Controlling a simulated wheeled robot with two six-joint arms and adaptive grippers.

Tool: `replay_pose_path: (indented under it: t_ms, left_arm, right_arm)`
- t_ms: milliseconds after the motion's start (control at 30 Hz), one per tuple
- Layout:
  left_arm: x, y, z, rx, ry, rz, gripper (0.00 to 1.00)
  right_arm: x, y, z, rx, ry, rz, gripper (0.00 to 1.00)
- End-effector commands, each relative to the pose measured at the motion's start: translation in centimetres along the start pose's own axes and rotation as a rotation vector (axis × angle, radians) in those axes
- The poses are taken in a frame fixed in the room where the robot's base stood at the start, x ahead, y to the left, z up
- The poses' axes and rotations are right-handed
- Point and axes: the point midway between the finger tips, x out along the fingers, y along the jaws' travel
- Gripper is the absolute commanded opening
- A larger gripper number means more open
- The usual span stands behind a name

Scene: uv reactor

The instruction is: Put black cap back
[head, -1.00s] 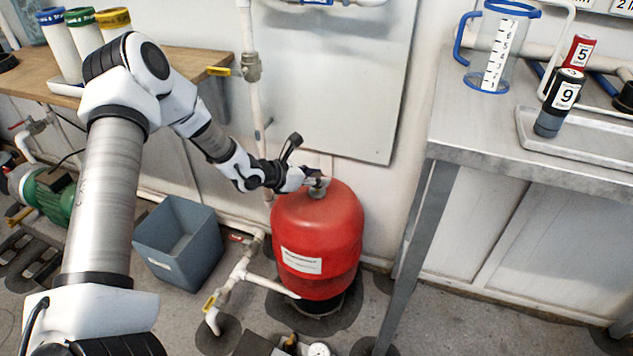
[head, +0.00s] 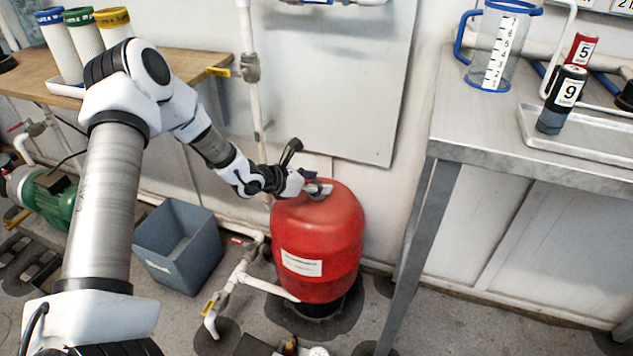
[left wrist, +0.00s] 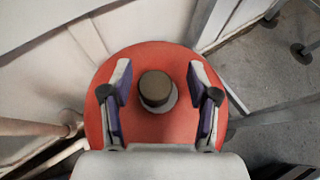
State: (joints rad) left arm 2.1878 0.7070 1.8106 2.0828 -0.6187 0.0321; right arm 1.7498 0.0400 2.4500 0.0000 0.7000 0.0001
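The red tank (head: 318,235) stands upright on the floor by the wall. In the left wrist view a round dark cap (left wrist: 156,87) sits on a light collar at the middle of the red tank top (left wrist: 154,128). My right gripper is not in view.
White pipes with a yellow valve run beside the tank. A grey bin (head: 178,243) stands left of it. A metal table (head: 480,130) at the right holds a jug (head: 492,50), a tray (head: 590,138) and numbered bottles. The wall is close behind the tank.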

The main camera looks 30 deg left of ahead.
Motion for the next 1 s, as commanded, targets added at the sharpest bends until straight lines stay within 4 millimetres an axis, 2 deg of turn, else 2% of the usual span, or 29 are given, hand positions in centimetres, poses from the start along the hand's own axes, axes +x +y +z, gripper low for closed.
replay_pose_path:
  t_ms: [167, 233, 267, 500, 600, 700, 833, 933, 967, 1000]
  left_arm:
    - [-0.4, 0.0, 0.8, 0.000, 0.000, 0.000, 0.60]
    - [-0.9, 0.0, 1.8, 0.000, 0.000, 0.000, 0.60]
    - [-1.4, 0.1, 1.6, -0.004, -0.001, 0.002, 0.60]
    - [-8.0, 0.1, 1.9, -0.012, -0.007, 0.003, 0.60]
    - [-10.1, 0.0, 1.9, -0.009, -0.006, 0.001, 0.60]
    - [-11.7, 0.1, 1.8, -0.007, -0.003, 0.003, 0.60]
    - [-12.6, -0.1, 1.4, -0.001, 0.000, -0.001, 0.60]
    - [-12.4, -1.9, 0.2, 0.069, 0.052, -0.061, 0.60]
    - [-12.2, -3.2, -0.5, 0.117, 0.088, -0.103, 0.60]
    - [-12.2, -5.5, -1.9, 0.207, 0.156, -0.180, 0.60]
  right_arm:
    - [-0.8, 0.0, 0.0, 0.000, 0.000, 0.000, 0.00]
    - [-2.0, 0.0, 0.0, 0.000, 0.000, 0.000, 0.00]
    - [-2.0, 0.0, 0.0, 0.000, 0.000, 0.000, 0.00]
    - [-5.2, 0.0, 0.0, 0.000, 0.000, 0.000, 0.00]
    - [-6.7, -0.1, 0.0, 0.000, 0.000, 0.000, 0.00]
    - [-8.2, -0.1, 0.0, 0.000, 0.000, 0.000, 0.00]
    - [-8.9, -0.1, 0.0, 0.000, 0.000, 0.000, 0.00]
    - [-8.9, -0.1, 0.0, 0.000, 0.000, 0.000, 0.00]
    - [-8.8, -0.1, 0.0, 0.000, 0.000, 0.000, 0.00]
    - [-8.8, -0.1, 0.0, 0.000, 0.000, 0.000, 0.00]
